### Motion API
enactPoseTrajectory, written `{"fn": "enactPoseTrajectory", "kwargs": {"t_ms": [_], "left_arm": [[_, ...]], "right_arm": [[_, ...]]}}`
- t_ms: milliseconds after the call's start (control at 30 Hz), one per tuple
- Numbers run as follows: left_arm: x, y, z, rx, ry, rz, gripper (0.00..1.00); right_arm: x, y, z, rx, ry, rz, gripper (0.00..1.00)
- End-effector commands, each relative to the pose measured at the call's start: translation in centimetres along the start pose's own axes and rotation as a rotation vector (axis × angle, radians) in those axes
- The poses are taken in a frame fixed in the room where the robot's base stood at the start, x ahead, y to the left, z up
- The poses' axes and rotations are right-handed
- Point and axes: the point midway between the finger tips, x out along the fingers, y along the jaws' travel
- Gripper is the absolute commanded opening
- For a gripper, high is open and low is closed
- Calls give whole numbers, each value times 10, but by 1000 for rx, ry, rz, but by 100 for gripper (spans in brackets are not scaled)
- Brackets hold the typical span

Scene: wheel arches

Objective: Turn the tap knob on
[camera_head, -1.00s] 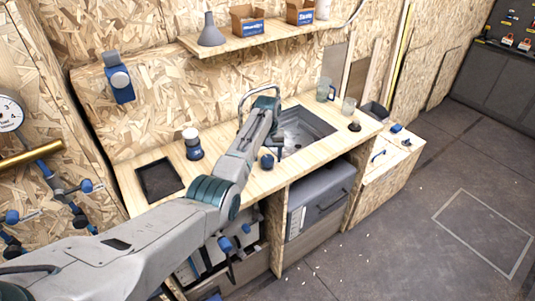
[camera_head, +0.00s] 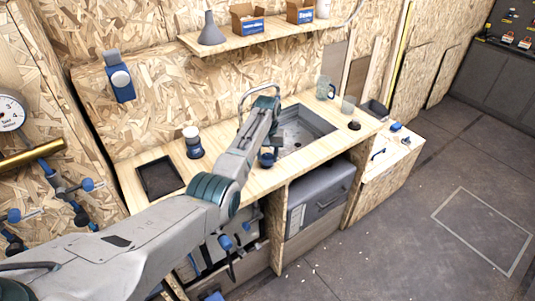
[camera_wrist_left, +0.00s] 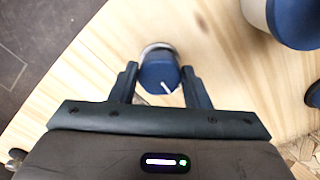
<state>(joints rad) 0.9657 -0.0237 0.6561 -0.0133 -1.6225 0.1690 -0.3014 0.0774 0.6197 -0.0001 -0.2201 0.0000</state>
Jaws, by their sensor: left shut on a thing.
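The tap knob (camera_wrist_left: 158,72) is a small round blue knob with a white line on its face and a pale ring at its base. In the left wrist view my left gripper (camera_wrist_left: 161,84) has one finger on each side of it and is shut on it. In the head view the blue knob (camera_head: 267,158) shows at the counter's front, beside my left forearm, which partly covers this spot. The metal tap spout (camera_head: 254,90) arches up behind my wrist, by the sink (camera_head: 305,128). My right gripper is in neither view.
A white and blue jar (camera_head: 192,141) stands on the wooden counter left of my arm, near a dark inset tray (camera_head: 160,178). Glass mugs (camera_head: 325,86) stand right of the sink. A shelf (camera_head: 270,29) with boxes hangs above. Floor at the right is open.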

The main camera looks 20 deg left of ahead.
Motion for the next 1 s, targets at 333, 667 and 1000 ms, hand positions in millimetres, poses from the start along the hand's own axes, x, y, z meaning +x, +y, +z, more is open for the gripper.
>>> {"fn": "enactPoseTrajectory", "kwargs": {"t_ms": [333, 667, 1000], "left_arm": [[-4, -1, -1, 279, 1, -1, 20], [-4, -2, -2, 594, 2, -1, 20], [-4, -3, -3, 916, 4, -1, 20]], "right_arm": [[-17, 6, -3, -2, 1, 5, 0], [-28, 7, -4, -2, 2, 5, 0], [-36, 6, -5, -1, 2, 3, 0]]}}
